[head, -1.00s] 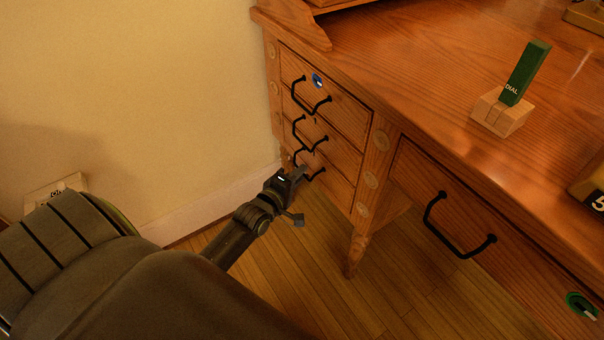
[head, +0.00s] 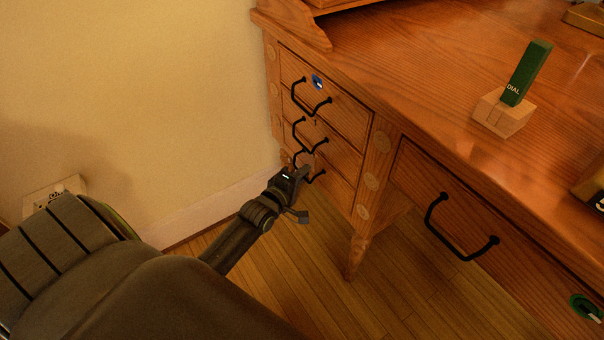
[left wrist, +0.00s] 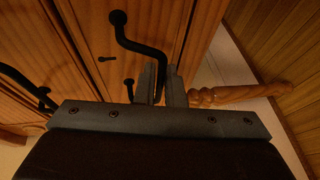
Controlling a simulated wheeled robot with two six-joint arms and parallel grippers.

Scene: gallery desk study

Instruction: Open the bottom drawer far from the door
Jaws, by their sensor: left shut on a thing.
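The wooden desk has a stack of three drawers at its left end. The bottom drawer (head: 336,186) sits lowest, and its front looks flush with the frame. Its black bow handle (head: 317,177) is partly hidden behind my left gripper (head: 302,172). In the left wrist view the black handle (left wrist: 143,47) runs down between the two fingers of my left gripper (left wrist: 162,84), which is shut on it. My right gripper is not in view.
The top drawer (head: 345,107) and middle drawer (head: 340,148) above look closed. A desk leg (head: 356,252) stands right of my gripper. A wider drawer (head: 415,180) is further right. A green DIAL block (head: 527,72) stands on the desktop. The wall is at left.

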